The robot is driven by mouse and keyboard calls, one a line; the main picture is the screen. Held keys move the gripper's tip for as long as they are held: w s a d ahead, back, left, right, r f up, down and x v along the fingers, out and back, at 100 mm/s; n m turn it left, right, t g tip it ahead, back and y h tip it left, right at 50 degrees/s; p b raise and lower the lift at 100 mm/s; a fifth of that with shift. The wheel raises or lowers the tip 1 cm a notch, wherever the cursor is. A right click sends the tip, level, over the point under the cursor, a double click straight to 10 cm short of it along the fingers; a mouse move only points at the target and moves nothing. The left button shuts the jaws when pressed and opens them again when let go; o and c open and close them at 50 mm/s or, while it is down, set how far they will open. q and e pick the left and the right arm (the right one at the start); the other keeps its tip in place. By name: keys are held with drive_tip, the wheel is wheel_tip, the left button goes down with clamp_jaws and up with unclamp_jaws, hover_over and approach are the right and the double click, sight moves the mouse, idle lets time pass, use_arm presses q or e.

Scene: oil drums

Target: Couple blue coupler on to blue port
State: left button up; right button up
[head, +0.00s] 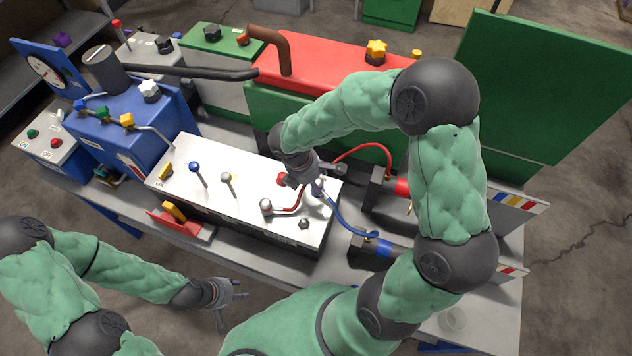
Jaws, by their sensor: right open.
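A blue hose (338,218) runs from beside my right gripper (318,183) down to a blue cylindrical fitting (378,248) on a black block at the bench's right side. My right gripper is open over the right end of the white-topped box (225,205), by the hose's upper end. The gripper partly hides that end, so I cannot tell which part is the blue coupler, which is the blue port, or whether they touch. My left gripper (232,303) is open and empty, in front of the bench, away from the hose.
A red hose (362,148) arches behind my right gripper to a red fitting (396,187). A blue machine (130,130) stands left, a red-topped tank (330,68) behind. Floor in front of the bench is clear.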

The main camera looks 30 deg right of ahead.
drive_tip(key=v, duration=1)
drive_tip(key=shift+r, duration=0.2)
